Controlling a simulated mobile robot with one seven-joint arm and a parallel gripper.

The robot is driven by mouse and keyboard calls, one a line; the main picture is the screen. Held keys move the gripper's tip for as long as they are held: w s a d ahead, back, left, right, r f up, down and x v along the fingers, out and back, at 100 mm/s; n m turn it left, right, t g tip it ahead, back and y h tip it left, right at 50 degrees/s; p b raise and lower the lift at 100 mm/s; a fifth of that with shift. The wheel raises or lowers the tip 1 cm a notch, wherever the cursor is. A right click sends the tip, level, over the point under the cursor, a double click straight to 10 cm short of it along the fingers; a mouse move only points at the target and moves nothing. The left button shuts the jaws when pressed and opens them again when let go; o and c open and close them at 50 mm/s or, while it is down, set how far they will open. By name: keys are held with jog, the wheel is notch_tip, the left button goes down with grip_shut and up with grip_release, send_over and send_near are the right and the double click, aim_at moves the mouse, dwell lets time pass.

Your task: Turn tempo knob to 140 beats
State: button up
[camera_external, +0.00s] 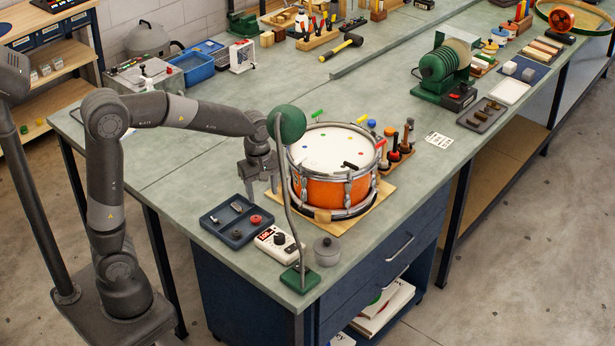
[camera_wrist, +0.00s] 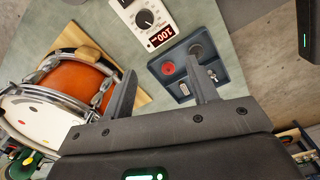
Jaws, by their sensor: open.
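The metronome is a white box (camera_external: 278,245) with a dark tempo knob (camera_external: 280,239) and a red display (camera_external: 265,235), near the front corner of the bench. In the wrist view the metronome (camera_wrist: 170,12) is at the top, its black knob (camera_wrist: 145,18) has a dial around it, and its red display (camera_wrist: 161,36) reads 100. My gripper (camera_external: 262,187) is above the bench, left of the drum and behind the metronome. In the wrist view its two fingers (camera_wrist: 160,82) are apart with nothing between them. The knob lies beyond the fingertips, untouched.
An orange drum (camera_external: 330,192) stands on a wooden board right of my gripper. A dark blue tray (camera_external: 218,217) with small parts lies left of the metronome. A green lamp (camera_external: 288,124) on a thin curved stem rises close to the metronome. A grey lidded pot (camera_external: 327,252) stands right of it.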

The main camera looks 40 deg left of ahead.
aim_at(279, 235)
jog(key=d+f+n, duration=0.1)
jog(key=f, duration=0.4)
jog(key=w+d+f+n, duration=0.1)
jog(key=f, duration=0.3)
jog(key=d+f+g, duration=0.1)
jog(key=d+f, duration=0.1)
jog(key=f, duration=0.3)
jog(key=shift+w+f+n, duration=0.3)
jog(key=shift+f+n, duration=0.05)
jog(key=shift+n, duration=0.05)
jog(key=c, duration=1)
jog(key=shift+o, duration=0.2)
